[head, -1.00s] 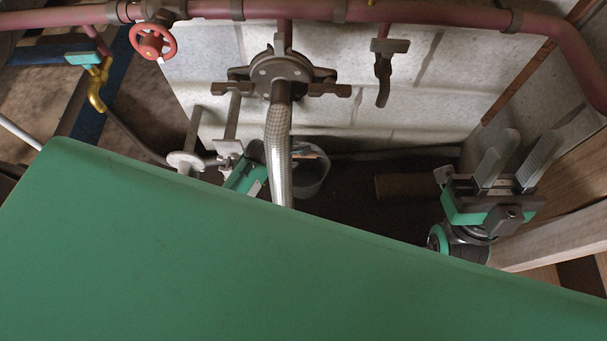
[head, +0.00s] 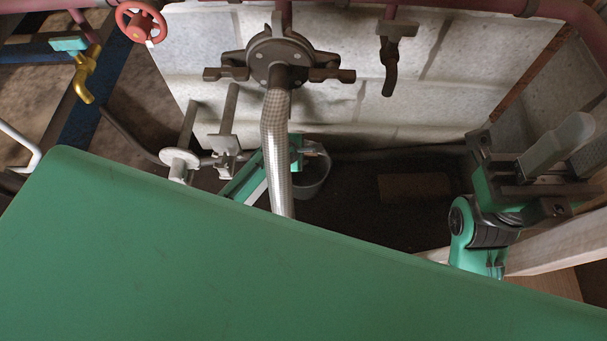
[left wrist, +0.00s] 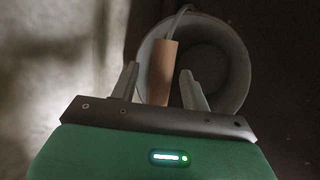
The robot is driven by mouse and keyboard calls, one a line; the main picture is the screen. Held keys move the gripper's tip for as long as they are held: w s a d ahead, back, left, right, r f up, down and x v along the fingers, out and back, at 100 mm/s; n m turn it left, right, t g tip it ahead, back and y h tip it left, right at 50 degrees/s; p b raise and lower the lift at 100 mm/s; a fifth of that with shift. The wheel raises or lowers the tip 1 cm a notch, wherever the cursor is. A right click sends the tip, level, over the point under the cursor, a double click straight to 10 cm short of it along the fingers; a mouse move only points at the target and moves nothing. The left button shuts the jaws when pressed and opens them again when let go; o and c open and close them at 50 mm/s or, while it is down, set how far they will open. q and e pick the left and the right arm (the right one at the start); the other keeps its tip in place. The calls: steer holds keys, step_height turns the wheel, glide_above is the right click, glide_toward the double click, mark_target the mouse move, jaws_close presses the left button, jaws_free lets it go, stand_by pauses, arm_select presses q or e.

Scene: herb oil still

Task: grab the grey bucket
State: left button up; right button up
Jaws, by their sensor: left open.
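The grey bucket (head: 313,180) stands on the dark floor near the wall, partly hidden behind the hose and my left arm in the head view. In the left wrist view the bucket (left wrist: 236,62) is seen from above, with a thin wire bail and a wooden handle grip (left wrist: 161,82). My left gripper (left wrist: 160,70) is open, its two fingers on either side of the grip, with gaps showing. In the head view the left gripper (head: 312,150) is at the bucket's rim, partly hidden by the hose. My right gripper (head: 575,148) is open and empty at the right, fingers up.
A braided hose (head: 276,140) hangs from a wall flange (head: 279,60) in front of my left arm. Valves and a red handwheel (head: 140,22) are on the pipes. A brown block (head: 415,187) lies right of the bucket. A wooden beam (head: 560,240) is at the right.

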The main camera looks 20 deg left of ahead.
arm_select(q)
jaws_close()
steer(key=shift+r, duration=0.15)
